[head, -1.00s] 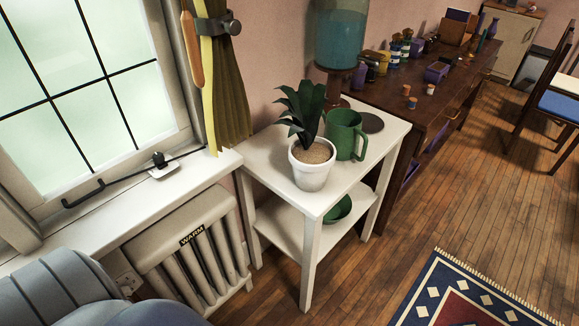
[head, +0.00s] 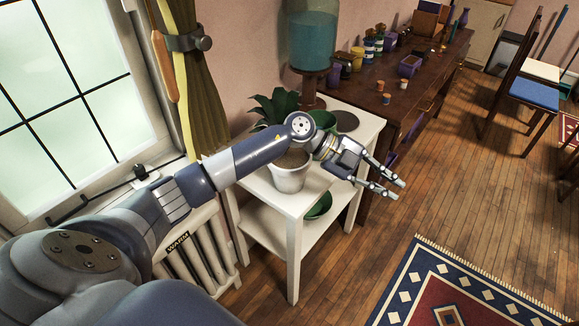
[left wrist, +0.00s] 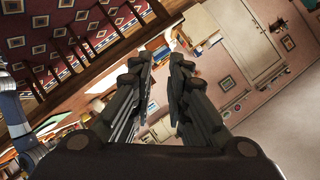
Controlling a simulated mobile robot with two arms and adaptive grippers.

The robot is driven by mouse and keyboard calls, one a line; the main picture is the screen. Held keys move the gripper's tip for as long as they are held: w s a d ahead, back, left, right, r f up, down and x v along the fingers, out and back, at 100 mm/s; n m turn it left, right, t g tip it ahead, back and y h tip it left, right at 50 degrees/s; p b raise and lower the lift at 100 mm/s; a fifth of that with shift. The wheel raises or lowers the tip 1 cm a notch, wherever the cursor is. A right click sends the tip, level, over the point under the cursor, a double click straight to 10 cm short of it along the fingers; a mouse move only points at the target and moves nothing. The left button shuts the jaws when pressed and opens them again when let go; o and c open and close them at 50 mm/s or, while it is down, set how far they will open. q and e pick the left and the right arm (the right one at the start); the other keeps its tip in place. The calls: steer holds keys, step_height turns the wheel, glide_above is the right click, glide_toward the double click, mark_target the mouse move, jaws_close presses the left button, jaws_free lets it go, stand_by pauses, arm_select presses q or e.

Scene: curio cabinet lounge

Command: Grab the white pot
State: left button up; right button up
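The white pot (head: 288,179) stands upright on a small white side table (head: 367,135) in the head view. It holds a dark green leafy plant (head: 272,108). My left arm passes in front of it and hides part of its rim, soil and leaves. My left gripper (head: 398,189) is to the right of the pot, in front of the table's right side, empty and apart from the pot. Its two fingers are open, with a clear gap also seen in the left wrist view (left wrist: 162,62). The pot is not in the left wrist view. My right gripper is not in view.
A green mug (head: 325,119) stands behind the pot, partly hidden, beside a dark round coaster (head: 346,121). A green bowl (head: 319,206) is on the lower shelf. A brown desk (head: 365,100) with jars is behind. A window and radiator (head: 196,262) are left.

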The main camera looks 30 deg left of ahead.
arm_select(q)
steer(key=a+n+g+y, duration=0.2)
steer(key=a+y, duration=0.6)
steer(key=a, duration=0.9)
step_height(320, 180, up, 5)
steer(key=n+g+y, duration=0.1)
steer(key=n+y, duration=0.2)
steer(key=y, duration=0.1)
glide_above(275, 166)
steer(key=shift+y, duration=0.3)
step_height(275, 166, down, 5)
steer(key=shift+a+r+p, duration=0.15)
steer(key=shift+p, duration=0.75)
steer(key=f+p, duration=0.1)
steer(key=f, duration=0.1)
steer(key=f+p, duration=0.1)
steer(key=f, duration=0.1)
steer(key=shift+s+d+f, duration=0.15)
steer(key=shift+d+f, duration=0.05)
steer(key=shift+f, duration=0.75)
jaws_close()
steer(key=shift+r, duration=0.1)
